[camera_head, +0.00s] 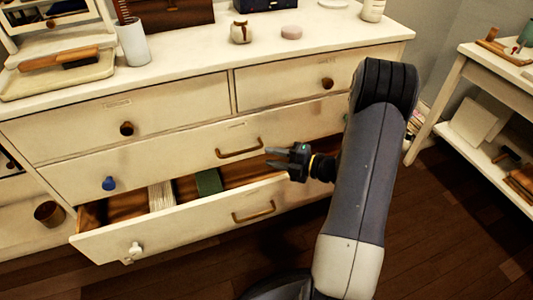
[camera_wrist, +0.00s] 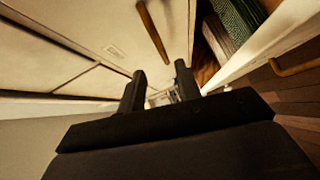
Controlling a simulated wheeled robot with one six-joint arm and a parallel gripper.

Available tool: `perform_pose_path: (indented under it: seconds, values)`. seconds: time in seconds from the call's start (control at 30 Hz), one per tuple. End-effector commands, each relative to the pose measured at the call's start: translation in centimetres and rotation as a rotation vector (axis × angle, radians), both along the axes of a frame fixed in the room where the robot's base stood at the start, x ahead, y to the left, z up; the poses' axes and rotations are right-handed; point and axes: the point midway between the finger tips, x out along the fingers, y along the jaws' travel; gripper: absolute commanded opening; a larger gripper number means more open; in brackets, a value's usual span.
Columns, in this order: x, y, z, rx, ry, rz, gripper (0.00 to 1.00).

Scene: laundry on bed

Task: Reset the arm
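My gripper (camera_head: 272,157) is in front of the white dresser (camera_head: 60,135), near the handle of the middle drawer and above the right part of the open bottom drawer (camera_head: 180,232). Its two fingers point left in the head view and are apart with nothing between them. In the wrist view my gripper (camera_wrist: 160,82) shows both dark fingers spread and empty. My arm reaches up from the bottom of the head view and bends over at the dresser's right side. It hides part of the dresser's right end.
The open drawer holds a green item (camera_head: 208,182) and a pale striped stack (camera_head: 161,196). A cup (camera_head: 133,43), a small jar (camera_head: 240,32) and a tray (camera_head: 60,75) stand on top. A white side table (camera_head: 490,80) stands right. Wooden floor (camera_head: 440,240) is clear at lower right.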

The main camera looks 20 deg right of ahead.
Motion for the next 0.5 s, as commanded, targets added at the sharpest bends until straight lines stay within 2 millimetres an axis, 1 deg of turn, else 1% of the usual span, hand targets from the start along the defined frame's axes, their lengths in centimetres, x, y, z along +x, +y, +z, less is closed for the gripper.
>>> perform_pose_path:
  seconds: [0.33, 0.5]
  values:
    - [0.0, 0.0, -0.1, 0.000, 0.001, 0.001, 0.33]
    - [0.8, 1.0, -0.4, -0.001, 0.001, 0.003, 0.33]
